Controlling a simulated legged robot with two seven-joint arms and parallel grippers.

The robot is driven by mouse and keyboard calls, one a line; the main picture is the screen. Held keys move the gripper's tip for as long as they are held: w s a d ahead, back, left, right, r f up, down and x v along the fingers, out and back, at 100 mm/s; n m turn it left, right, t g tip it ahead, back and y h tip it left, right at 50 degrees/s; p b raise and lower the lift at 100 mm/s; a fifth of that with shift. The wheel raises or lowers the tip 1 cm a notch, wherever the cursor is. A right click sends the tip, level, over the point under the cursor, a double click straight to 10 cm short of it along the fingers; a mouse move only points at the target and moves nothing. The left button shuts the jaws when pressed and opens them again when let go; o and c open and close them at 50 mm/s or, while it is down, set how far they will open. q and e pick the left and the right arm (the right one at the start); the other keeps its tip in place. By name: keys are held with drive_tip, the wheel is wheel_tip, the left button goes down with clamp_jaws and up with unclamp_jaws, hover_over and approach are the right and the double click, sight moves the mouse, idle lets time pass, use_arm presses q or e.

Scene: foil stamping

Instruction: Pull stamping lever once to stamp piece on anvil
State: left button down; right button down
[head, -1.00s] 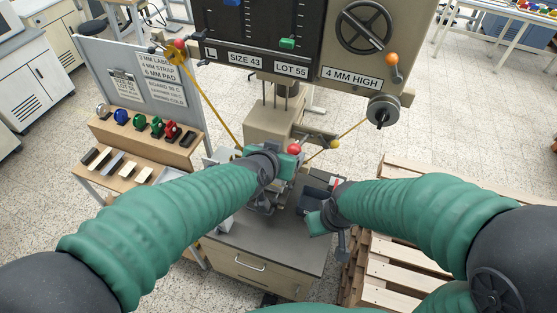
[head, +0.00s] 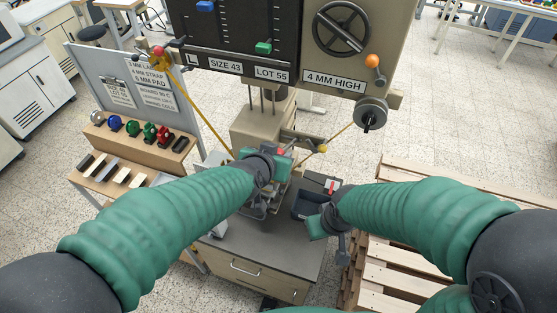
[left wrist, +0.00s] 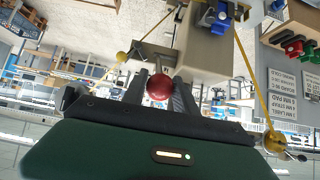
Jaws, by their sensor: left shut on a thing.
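The stamping lever's red ball knob (left wrist: 160,87) sits between the two fingers of my left gripper (left wrist: 162,92) in the left wrist view. The fingers are shut on it. In the head view my left gripper (head: 279,162) is in front of the press column, and only a bit of the red knob (head: 281,151) shows past it. The anvil and any piece on it are mostly hidden behind this gripper and arm. My right gripper (head: 318,226) hangs low beside the dark tray on the bench; its fingers are too unclear to judge.
The dark tray (head: 299,207) stands on the grey bench top (head: 240,241), right of the press. The press panel (head: 334,83) with handwheel rises behind. A rack of coloured rolls (head: 132,132) stands left. Wooden pallets (head: 390,255) lie right. Yellow straps run down beside the press.

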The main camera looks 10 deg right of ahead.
use_arm(q)
wheel_tip(320, 180, down, 6)
drive_tip(key=s+a+b, duration=0.1)
drive_tip(key=s+b, duration=0.1)
drive_tip(key=b, duration=0.4)
drive_tip(key=shift+s+a, duration=0.25)
drive_tip(key=shift+a, duration=0.1)
drive_tip(key=shift+f, duration=0.1)
drive_tip(key=f+b, duration=0.2)
drive_tip(key=f, duration=0.1)
drive_tip(key=shift+s+a+b, duration=0.25)
drive_tip(key=shift+s+b, duration=0.1)
drive_tip(key=shift+b, duration=0.05)
drive_tip(key=shift+s+a+f+b, duration=0.1)
drive_tip(key=shift+f+b, duration=0.6)
drive_tip(key=shift+f, duration=0.1)
drive_tip(key=shift+s+a+f+b, duration=0.1)
drive_tip(key=shift+f+b, duration=0.6)
drive_tip(key=shift+f, duration=0.1)
drive_tip(key=shift+d, duration=0.1)
